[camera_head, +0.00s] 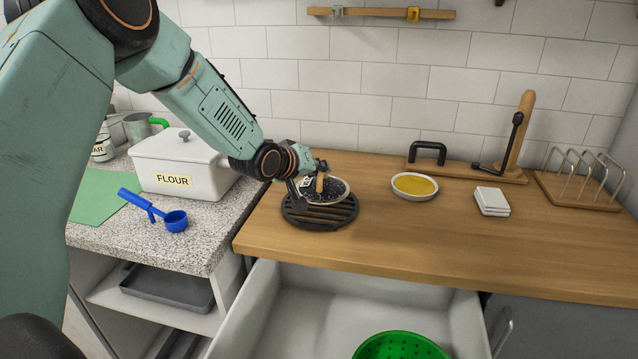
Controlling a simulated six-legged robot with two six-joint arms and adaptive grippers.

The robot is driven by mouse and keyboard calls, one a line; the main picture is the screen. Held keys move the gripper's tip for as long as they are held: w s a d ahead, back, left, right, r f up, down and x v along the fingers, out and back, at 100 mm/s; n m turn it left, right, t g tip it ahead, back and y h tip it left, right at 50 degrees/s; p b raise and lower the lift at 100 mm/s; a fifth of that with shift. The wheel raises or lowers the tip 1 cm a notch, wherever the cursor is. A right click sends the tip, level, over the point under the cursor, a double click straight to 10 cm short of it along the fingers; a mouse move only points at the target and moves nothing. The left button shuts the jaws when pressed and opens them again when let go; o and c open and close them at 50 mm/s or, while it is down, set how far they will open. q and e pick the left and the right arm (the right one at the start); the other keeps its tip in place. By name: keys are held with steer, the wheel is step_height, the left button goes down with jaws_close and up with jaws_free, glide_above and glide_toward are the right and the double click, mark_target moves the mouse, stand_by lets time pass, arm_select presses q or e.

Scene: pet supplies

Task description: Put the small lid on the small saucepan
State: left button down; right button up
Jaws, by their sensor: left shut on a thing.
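My left gripper (318,185) reaches down from the upper left to the black slatted trivet (322,216) on the wooden counter. It is shut on a short wooden piece, which looks like the knob of the small lid. A round, dark speckled piece with a pale rim (341,189) shows just below and behind the fingers, over the trivet. It looks like the small lid, but the fingers partly cover it. I cannot tell whether it touches the trivet. No small saucepan can be made out for certain. My right gripper is not in view.
A yellow-filled dish (414,187), white coasters (491,202) and a rack (580,195) stand right.

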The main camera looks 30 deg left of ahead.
mark_target(315, 188)
arm_select(q)
steer(key=f, duration=0.2)
steer(key=a+f, duration=0.1)
steer(key=shift+s, duration=0.35)
steer(key=shift+w+d, duration=0.2)
steer(key=shift+d, duration=0.05)
steer(key=shift+w+d+f, duration=0.1)
steer(key=shift+d+f, duration=0.05)
steer(key=shift+f, duration=0.1)
steer(key=c, duration=1.4)
jaws_free()
steer(key=shift+s+a, duration=0.25)
steer(key=shift+o, duration=0.2)
steer(key=shift+w+d, duration=0.2)
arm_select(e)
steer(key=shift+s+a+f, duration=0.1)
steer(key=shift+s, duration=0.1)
arm_select(q)
steer(key=shift+s+a+r, duration=0.1)
steer(key=shift+s+r, duration=0.05)
steer(key=shift+r, duration=0.1)
steer(key=p+v, duration=0.3)
steer(key=v, duration=0.9)
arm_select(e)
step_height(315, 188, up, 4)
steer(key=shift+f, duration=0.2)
